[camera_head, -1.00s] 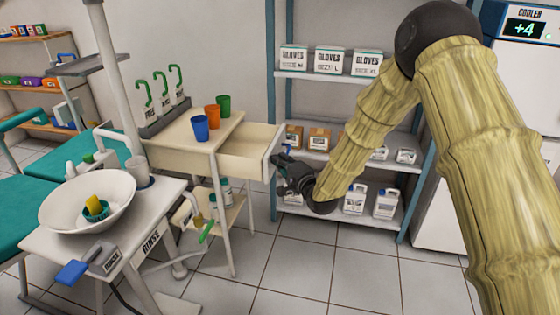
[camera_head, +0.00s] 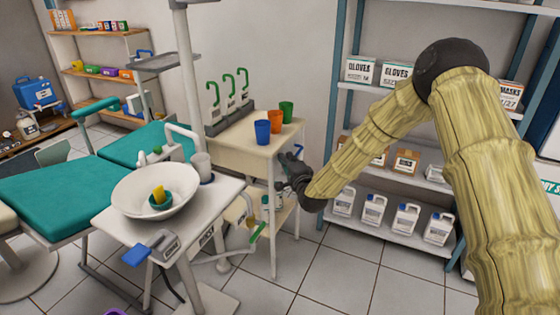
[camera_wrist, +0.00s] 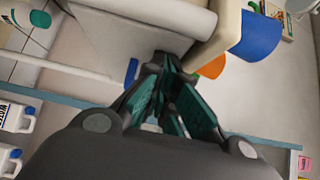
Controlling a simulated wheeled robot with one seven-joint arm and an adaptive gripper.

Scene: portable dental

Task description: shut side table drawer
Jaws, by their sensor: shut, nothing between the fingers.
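The cream side table (camera_head: 232,152) stands at the middle of the head view. Its drawer no longer shows as an open box; no gap at the drawer is visible, though my gripper partly hides that side. My gripper (camera_head: 284,172) is at the table's right side, where the drawer front is, shut and empty. In the wrist view my gripper's fingers (camera_wrist: 163,66) point at a pale panel (camera_wrist: 125,35), very close to it. Whether they touch it I cannot tell.
Blue (camera_head: 263,132), orange (camera_head: 276,122) and green (camera_head: 286,111) cups stand on the tabletop near my gripper. A shelf unit (camera_head: 395,235) with jugs stands to the right. The rinse stand (camera_head: 135,235) is front left. Tiled floor is clear in front.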

